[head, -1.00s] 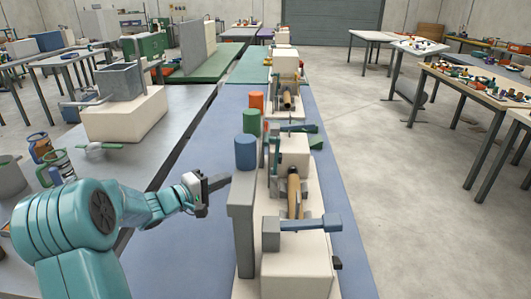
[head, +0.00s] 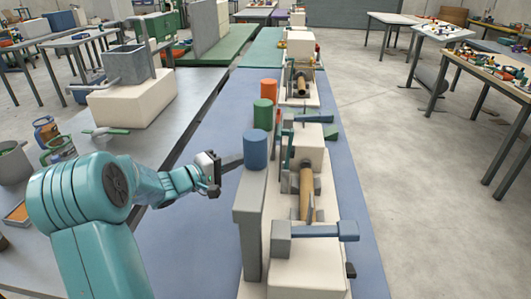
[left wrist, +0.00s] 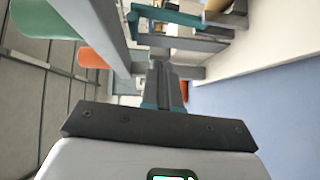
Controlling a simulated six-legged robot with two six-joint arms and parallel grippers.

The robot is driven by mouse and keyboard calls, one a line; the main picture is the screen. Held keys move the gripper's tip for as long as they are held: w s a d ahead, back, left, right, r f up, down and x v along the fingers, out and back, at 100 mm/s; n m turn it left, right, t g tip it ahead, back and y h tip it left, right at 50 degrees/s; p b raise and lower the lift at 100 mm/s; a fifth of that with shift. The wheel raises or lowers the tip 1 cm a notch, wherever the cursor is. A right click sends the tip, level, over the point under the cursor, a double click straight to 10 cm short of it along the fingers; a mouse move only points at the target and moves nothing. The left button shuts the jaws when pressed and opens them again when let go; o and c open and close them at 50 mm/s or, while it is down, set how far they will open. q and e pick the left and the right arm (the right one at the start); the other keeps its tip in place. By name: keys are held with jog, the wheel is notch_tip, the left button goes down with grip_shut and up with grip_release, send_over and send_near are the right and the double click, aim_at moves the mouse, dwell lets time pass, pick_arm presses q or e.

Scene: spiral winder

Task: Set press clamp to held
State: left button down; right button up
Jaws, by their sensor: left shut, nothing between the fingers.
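A lever with a blue-grey handle (head: 346,231) lies level across the near end of a cream machine block (head: 305,277), on a grey square hub (head: 281,239). It may be the press clamp, but no label shows. A similar blue lever (head: 313,118) is farther back. My left gripper (head: 230,162) is left of the grey upright post and the blue cylinder, apart from the near lever. In the left wrist view its fingers (left wrist: 166,85) are together and empty, pointing toward grey bars and a teal bar (left wrist: 170,15). My right gripper is not in view.
Blue (head: 255,150), green (head: 263,114) and orange (head: 270,89) cylinders stand in a row beside the machine. A grey post (head: 250,225) stands between my left gripper and the near lever. A wooden roll (head: 307,190) lies behind that lever. The blue bench top (head: 205,250) is clear at left front.

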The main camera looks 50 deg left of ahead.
pick_arm(q)
jog(key=w+d+f+p, duration=0.1)
jog(key=w+d+p, duration=0.2)
jog(key=w, duration=0.9)
jog(key=shift+w+d, duration=0.15)
jog(key=shift+d, duration=0.2)
jog(key=shift+d, duration=0.1)
